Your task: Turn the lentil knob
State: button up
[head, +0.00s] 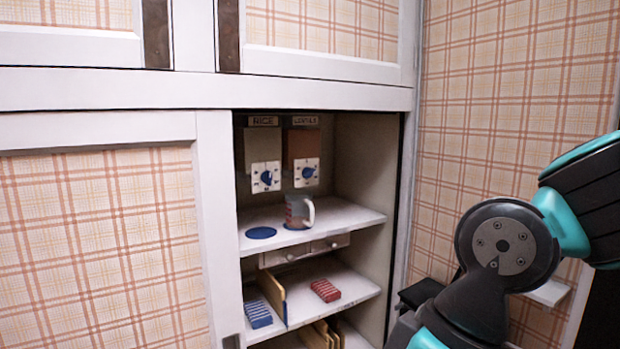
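The lentil knob (308,172) is a small blue knob on a white square plate. It sits under a brown panel and a label (305,121) that seems to read LENTILS, in an open cupboard bay. A similar blue rice knob (266,177) is on a plate to its left, under the RICE label (263,121). A mug (297,210) with a white handle stands on the shelf below the lentil knob. My arm is at the lower right, clear of the cupboard, and I cannot make out my gripper.
A blue disc (261,233) lies on the shelf (347,213) left of the mug. Lower shelves hold a blue stack (257,314) and a red stack (325,290). A white sliding door (216,220) edges the bay's left side; a plaid wall (480,130) is at right.

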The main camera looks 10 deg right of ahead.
aim_at(307, 172)
jog(key=k, duration=1.2)
jog(key=u, duration=0.7)
jog(key=i, duration=2.3)
jog(key=z, duration=0.8)
